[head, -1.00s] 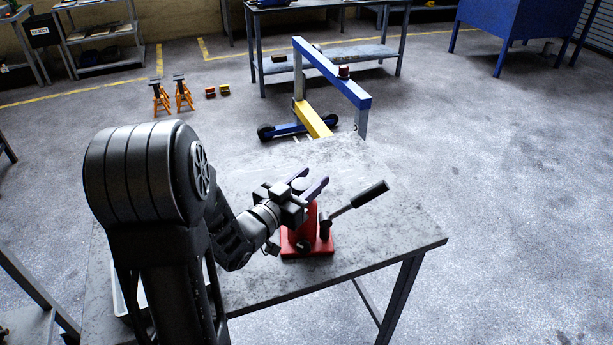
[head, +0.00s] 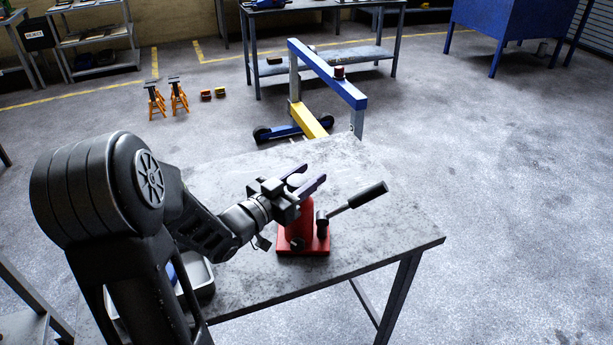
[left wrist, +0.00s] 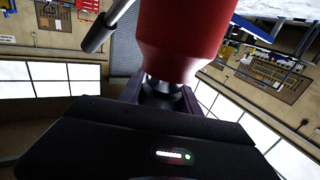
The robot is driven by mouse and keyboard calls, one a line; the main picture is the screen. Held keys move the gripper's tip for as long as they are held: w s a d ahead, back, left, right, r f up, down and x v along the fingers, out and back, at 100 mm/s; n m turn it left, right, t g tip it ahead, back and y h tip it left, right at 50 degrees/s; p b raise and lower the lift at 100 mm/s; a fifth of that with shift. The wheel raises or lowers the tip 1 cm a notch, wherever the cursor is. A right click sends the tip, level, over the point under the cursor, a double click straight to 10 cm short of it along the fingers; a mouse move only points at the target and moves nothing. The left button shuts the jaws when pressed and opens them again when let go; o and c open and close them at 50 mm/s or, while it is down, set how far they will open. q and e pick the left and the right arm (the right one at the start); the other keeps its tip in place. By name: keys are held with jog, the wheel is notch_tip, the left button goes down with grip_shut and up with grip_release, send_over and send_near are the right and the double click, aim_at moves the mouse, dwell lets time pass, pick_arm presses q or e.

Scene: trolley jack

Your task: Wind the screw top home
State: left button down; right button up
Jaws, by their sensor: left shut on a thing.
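A red bottle jack (head: 300,230) stands upright on the grey metal table (head: 360,245). Its pump handle with a black grip (head: 368,195) slants up to the right. My left gripper (head: 308,178) comes in from the left, level with the top of the jack, its fingers on either side of the pale round screw top (head: 296,181). In the left wrist view the red jack body (left wrist: 182,35) fills the upper middle, and the metallic screw top (left wrist: 163,88) is held between the dark fingers. The left gripper is shut on it. My right gripper is out of view.
A grey tray (head: 205,279) with something blue in it sits at the table's left, partly behind my arm. Behind the table stand a blue and yellow hoist (head: 325,70) and orange stands (head: 178,97). The table's right part is clear.

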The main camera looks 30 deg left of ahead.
aim_at(290, 188)
pick_arm(q)
jog(key=shift+r, duration=0.2)
jog(key=c, duration=0.8)
grip_release()
jog(key=shift+f, duration=0.1)
jog(key=shift+c, duration=0.2)
jog(key=shift+s, duration=0.15)
jog(key=s, duration=0.4)
jog(key=s+a, duration=0.1)
jog(key=s, duration=0.1)
jog(key=shift+s+a+p, duration=0.1)
jog(key=shift+s+p, duration=0.25)
jog(key=shift+p, duration=0.05)
jog(key=shift+s, duration=0.4)
